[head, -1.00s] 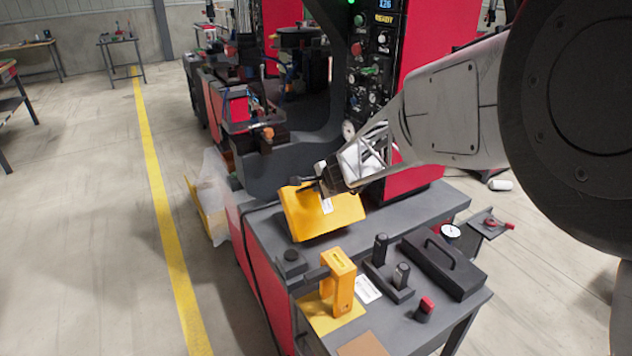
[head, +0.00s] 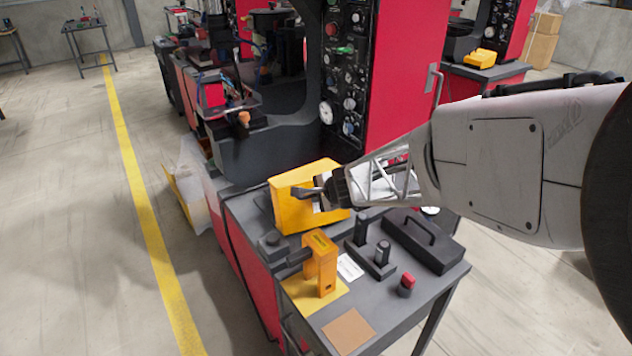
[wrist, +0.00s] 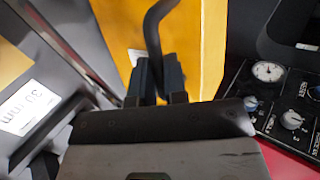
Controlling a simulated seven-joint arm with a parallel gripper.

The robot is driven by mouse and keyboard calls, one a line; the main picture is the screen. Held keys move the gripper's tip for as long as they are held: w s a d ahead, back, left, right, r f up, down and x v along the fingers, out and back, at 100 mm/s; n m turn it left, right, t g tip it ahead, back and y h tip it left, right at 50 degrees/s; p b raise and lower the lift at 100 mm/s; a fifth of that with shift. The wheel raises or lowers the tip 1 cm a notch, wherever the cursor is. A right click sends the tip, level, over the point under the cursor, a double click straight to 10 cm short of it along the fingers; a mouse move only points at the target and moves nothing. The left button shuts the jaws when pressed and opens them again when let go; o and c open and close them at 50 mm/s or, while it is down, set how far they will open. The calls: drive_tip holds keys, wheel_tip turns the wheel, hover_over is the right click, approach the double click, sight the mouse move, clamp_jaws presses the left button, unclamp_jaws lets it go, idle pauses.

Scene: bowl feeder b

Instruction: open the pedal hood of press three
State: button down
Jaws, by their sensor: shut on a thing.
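The yellow hood (head: 288,207) is on the dark bench top at the foot of the press, and it looks tilted. Its far side and underside are hidden. My gripper (head: 318,194) reaches in from the right and is shut on the hood's black handle (head: 303,193). In the wrist view, the curved black handle (wrist: 152,30) runs down between my gripper's fingers (wrist: 156,80), in front of the yellow hood face (wrist: 190,45). I cannot read a press number.
In front stand an upright yellow tool (head: 320,262), a black block with posts (head: 372,262), a black case with a handle (head: 425,240) and a red-topped knob (head: 406,285). The press (head: 400,80) rises behind. Another yellow hood (head: 481,57) is at the back right.

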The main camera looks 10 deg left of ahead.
drive_tip(key=shift+s+d+f, duration=0.25)
drive_tip(key=shift+s+f, duration=0.1)
drive_tip(key=shift+f, duration=0.2)
drive_tip(key=c, duration=1.2)
unclamp_jaws()
drive_tip(key=shift+r, duration=0.15)
drive_tip(key=shift+o, duration=0.2)
drive_tip(key=shift+r, duration=0.1)
drive_tip(key=v, duration=0.7)
drive_tip(key=shift+s+d, duration=0.25)
drive_tip(key=shift+r, duration=0.15)
drive_tip(key=shift+c, duration=0.3)
